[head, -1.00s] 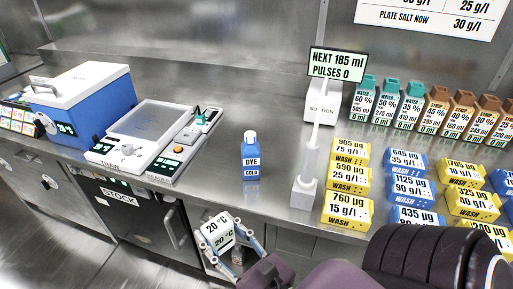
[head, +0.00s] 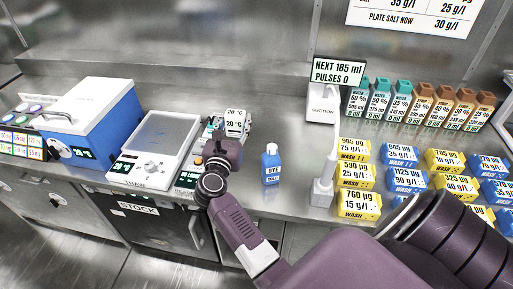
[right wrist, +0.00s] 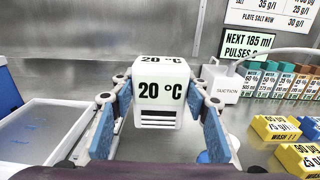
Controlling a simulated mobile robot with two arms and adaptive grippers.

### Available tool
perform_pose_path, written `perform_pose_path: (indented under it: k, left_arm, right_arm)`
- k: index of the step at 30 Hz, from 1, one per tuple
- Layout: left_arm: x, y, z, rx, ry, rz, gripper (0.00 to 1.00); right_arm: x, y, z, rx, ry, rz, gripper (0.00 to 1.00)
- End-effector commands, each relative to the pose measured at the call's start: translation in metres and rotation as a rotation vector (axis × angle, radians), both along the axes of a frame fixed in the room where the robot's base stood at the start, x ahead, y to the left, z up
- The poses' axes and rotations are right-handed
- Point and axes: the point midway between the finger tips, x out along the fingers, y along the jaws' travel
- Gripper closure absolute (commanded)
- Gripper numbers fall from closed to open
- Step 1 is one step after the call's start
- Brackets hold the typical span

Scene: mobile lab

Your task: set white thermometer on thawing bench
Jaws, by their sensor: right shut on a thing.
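The white thermometer (head: 236,122) is a small white block reading 20 °C. It also shows upright in the right wrist view (right wrist: 159,95). My right gripper (right wrist: 160,108) is shut on it, with a blue pad at each side. In the head view my right gripper (head: 226,138) is partly hidden by its own wrist and is above the counter, right of the thawing bench. My left gripper is out of view.
A small device with a display (head: 188,179) stands right of the bench. A blue box with a white lid (head: 105,118) stands to its left. A blue dye bottle (head: 271,166) and the suction stand (head: 322,192) are to the right. The bench tray looks empty.

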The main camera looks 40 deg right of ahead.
Motion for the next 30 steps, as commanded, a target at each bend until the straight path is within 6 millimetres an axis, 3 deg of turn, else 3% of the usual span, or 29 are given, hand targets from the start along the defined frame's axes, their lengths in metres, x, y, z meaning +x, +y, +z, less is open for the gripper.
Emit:
perform_pose_path:
  k: [5,21,25,30]
  left_arm:
    - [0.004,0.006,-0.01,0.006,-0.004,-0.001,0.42]
    - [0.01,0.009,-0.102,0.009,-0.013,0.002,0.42]
    - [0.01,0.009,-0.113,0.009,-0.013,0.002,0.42]
    - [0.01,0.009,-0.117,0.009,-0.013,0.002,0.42]
  right_arm:
    - [0.006,0.0,-0.014,-0.003,0.002,-0.013,0.83]
    - [0.006,0.001,-0.135,-0.004,0.0,-0.01,0.83]
    - [0.006,0.0,-0.151,-0.004,0.0,-0.011,0.83]
    - [0.006,0.001,-0.157,-0.002,-0.002,-0.011,0.83]
